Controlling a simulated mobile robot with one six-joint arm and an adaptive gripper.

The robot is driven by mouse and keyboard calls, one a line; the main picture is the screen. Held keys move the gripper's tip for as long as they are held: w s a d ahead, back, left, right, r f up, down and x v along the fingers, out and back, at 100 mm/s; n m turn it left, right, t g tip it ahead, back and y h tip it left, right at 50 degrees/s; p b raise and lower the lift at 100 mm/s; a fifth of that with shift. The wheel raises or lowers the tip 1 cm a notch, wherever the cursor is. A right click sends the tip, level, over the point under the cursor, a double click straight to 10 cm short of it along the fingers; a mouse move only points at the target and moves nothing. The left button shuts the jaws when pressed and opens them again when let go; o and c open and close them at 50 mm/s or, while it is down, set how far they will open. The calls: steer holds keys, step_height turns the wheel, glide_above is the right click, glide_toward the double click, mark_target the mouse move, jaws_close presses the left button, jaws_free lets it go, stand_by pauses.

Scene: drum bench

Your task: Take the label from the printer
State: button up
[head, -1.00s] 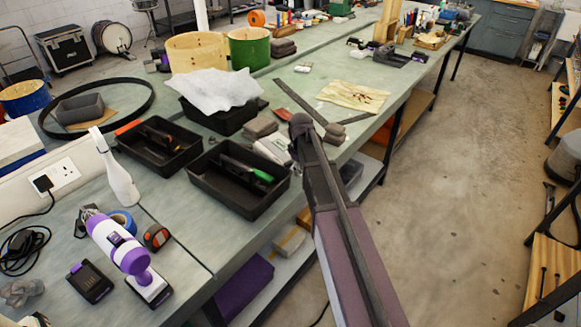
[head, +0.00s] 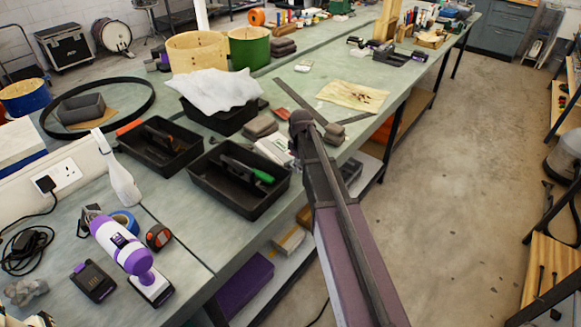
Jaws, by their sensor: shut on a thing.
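My arm rises from the bottom right of the head view and ends in a dark rounded joint over the bench edge. My gripper cannot be made out; the arm hides that part. A pale, flat item (head: 274,149) lies on the bench just left of the arm's end, partly covered by it. I cannot tell whether it is the printer or the label. No label can be clearly identified.
Two black trays (head: 240,203) with tools stand left of the arm. Grey blocks (head: 261,126) and a stained cloth (head: 352,96) lie beyond.

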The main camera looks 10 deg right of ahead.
steer(key=shift+r, duration=0.1)
stand_by(0.3)
steer(key=shift+r+p, duration=2.4)
steer(key=shift+p, duration=0.15)
